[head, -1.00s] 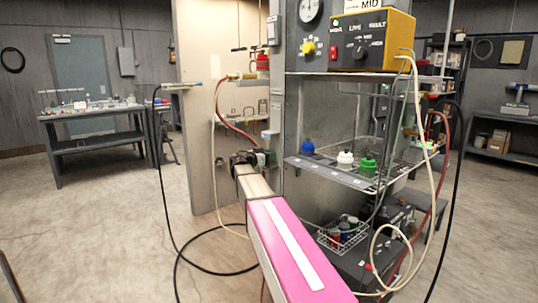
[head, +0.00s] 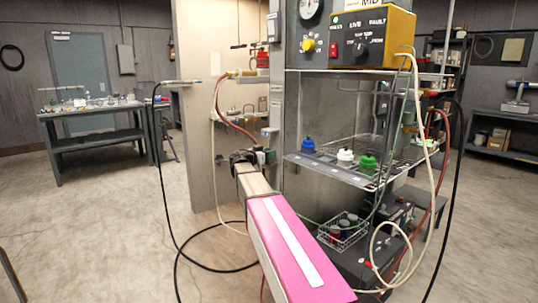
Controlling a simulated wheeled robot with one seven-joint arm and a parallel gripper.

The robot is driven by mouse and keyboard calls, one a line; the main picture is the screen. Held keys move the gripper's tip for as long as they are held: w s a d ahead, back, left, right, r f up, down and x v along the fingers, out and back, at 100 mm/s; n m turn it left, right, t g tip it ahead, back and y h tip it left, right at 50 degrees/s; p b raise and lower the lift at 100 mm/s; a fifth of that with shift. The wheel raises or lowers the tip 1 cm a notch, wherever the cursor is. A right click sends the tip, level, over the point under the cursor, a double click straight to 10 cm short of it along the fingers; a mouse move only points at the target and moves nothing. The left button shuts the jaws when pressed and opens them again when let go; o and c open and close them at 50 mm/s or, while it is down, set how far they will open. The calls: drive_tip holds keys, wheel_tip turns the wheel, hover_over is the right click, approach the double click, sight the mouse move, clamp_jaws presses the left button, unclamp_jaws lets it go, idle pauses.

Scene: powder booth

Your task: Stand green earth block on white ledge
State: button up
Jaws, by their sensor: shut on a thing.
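My gripper (head: 258,157) is at the far end of my pink-and-tan arm, in front of the pale panel and beside the grey booth post. It is shut on a small green thing, which I take to be the green earth block (head: 271,157); little of it shows past the dark jaws. A pale ledge (head: 229,122) runs along the panel just above the gripper, and it may be the white ledge. The gripper is below and in front of it. Whether the block touches anything else cannot be told.
A booth shelf (head: 345,172) to the right holds blue (head: 308,146), white (head: 345,157) and green (head: 368,164) pots. An orange control box (head: 373,38) stands above. Hoses hang at the right and beside the panel (head: 200,150). A wire basket (head: 342,232) is low down. The left floor is mostly open.

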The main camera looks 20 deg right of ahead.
drive_tip(key=shift+f, duration=0.1)
drive_tip(key=o, duration=0.9)
